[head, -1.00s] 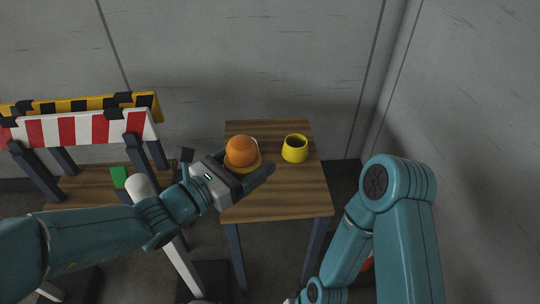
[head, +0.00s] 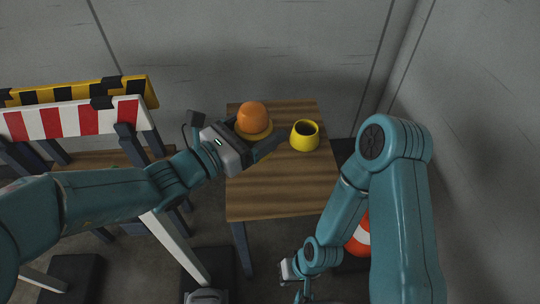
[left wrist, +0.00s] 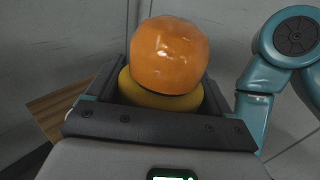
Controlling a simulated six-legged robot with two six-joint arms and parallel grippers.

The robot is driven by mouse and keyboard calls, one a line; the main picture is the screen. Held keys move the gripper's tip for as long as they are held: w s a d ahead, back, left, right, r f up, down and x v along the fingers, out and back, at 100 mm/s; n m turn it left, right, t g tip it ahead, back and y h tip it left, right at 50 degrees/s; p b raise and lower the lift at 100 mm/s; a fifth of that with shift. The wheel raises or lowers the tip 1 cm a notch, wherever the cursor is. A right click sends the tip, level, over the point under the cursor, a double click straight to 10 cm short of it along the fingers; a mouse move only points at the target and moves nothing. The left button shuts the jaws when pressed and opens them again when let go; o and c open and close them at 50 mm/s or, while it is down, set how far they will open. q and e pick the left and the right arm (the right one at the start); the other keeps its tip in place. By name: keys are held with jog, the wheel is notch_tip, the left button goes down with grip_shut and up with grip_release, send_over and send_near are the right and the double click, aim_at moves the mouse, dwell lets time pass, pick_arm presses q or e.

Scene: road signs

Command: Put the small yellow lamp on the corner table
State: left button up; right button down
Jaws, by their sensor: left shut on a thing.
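The small lamp has an orange dome (head: 252,115) on a yellow round base (head: 262,134). My left gripper (head: 258,142) is shut on the base, with the dome upright above the fingers. In the left wrist view the dome (left wrist: 169,56) stands above the yellow base (left wrist: 155,95) between the fingers. The lamp appears over the back left part of the wooden corner table (head: 280,190); I cannot tell whether it touches the top. My right gripper (head: 288,270) hangs low in front of the table, too small to read.
A yellow cup (head: 304,136) stands on the table, just right of the lamp. Striped barriers (head: 75,118) stand at the left. An orange and white cone (head: 359,238) is partly hidden behind my right arm. Walls close in behind and right. The table's front half is clear.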

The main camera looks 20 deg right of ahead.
pick_arm(q)
notch_tip(320, 180, down, 15)
jog(key=b, duration=0.3)
jog(key=shift+s, duration=0.1)
notch_tip(320, 180, down, 4)
jog(key=shift+r+b, duration=0.1)
jog(key=shift+b, duration=0.65)
